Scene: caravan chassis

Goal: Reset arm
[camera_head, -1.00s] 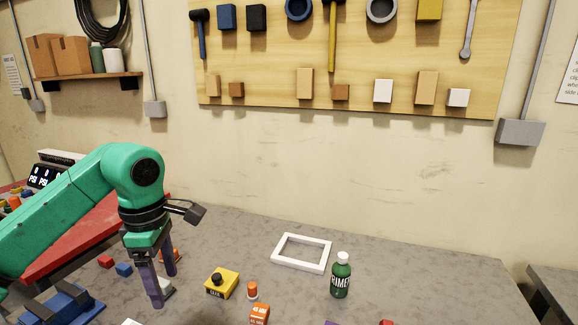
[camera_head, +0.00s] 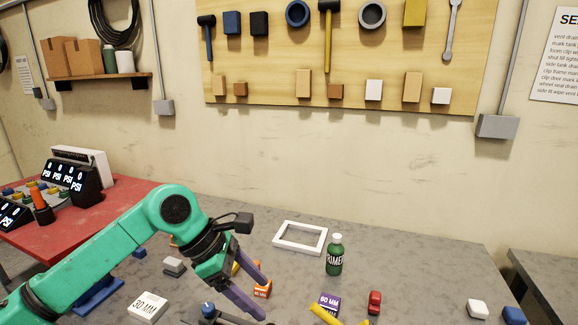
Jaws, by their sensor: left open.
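My left gripper (camera_head: 262,297) is on a green arm that comes in from the left. Its two purple fingers are apart and point down and right over the grey table (camera_head: 390,265). I see nothing held between them. An orange box (camera_head: 263,290) and part of a yellow object (camera_head: 237,268) show beside and behind the fingers. My right gripper is not in view.
A white frame (camera_head: 300,237) and a green primer bottle (camera_head: 334,256) stand behind the gripper. A purple 60 MM block (camera_head: 328,302), a red object (camera_head: 374,301) and a yellow tool (camera_head: 330,315) lie to the right. A white 30 MM box (camera_head: 147,306) lies left. The table's right middle is clear.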

